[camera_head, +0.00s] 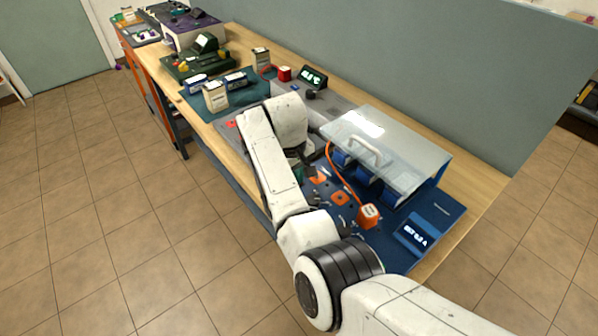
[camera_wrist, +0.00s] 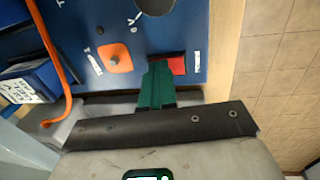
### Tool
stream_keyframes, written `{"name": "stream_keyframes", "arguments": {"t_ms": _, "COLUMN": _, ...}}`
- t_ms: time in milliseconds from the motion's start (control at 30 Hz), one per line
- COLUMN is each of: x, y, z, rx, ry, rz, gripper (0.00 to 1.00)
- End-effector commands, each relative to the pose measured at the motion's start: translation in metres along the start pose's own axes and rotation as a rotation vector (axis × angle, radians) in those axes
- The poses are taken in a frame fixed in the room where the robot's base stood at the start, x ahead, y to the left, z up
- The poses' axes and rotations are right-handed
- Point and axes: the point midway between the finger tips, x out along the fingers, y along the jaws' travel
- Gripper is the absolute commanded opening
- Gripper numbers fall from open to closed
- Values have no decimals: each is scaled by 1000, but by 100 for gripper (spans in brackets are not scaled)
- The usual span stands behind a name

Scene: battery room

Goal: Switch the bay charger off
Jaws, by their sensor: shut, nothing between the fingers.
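The bay charger is a blue panel (camera_head: 440,208) with blue cells under a clear lid (camera_head: 385,135) and a lit display (camera_head: 416,234). In the wrist view its panel (camera_wrist: 185,25) carries a red rocker switch (camera_wrist: 179,66) in a dark frame, with a white label beside it. My gripper (camera_wrist: 158,68) has green fingers, shut and empty, with the tips right beside the switch's left side and covering part of its frame. I cannot tell whether they touch. In the head view my gripper (camera_head: 311,173) is mostly hidden behind my arm.
An orange plate with a metal knob (camera_wrist: 115,57) and a dark round knob (camera_wrist: 155,4) are near my fingers. An orange cable (camera_wrist: 53,60) runs beside the cells. Another lit display (camera_head: 314,76) stands farther back. The tiled floor (camera_head: 130,200) is clear.

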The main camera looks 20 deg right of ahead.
Motion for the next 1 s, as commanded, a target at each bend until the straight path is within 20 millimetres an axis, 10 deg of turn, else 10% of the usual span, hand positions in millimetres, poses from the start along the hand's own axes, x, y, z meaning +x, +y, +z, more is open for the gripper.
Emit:
{"name": "stream_keyframes", "arguments": {"t_ms": 367, "x": 5, "y": -10, "z": 5, "rx": -13, "ry": -23, "rz": -18, "gripper": 0}}
{"name": "stream_keyframes", "arguments": {"t_ms": 1000, "x": -102, "y": 6, "z": -2, "rx": 2, "ry": 0, "rz": 0, "gripper": 0}}
